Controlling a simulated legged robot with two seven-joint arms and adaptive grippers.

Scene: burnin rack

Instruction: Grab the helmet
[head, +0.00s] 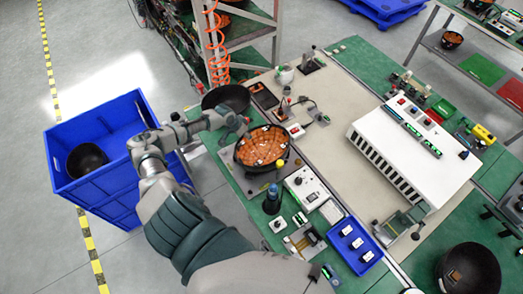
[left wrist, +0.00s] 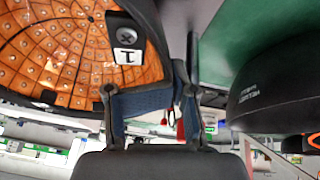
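A black helmet with an orange padded inside (head: 265,147) lies open side up on the green bench edge in the head view. Its orange inside (left wrist: 65,50) and black rim fill the upper left of the left wrist view. My left gripper (head: 240,122) is at the helmet's far-left rim. In the left wrist view its fingers (left wrist: 178,75) are right by the rim. The rim covers part of one finger, so I cannot tell whether they grip it. A second black helmet (head: 226,98) is just beyond the gripper and shows at right in the left wrist view (left wrist: 275,90). My right gripper is not in view.
A blue crate (head: 105,120) with a black helmet (head: 87,160) inside stands on the floor at left. A white rack unit (head: 415,150), a blue tray (head: 355,246) and small devices occupy the bench. Another dark helmet (head: 468,270) is at lower right.

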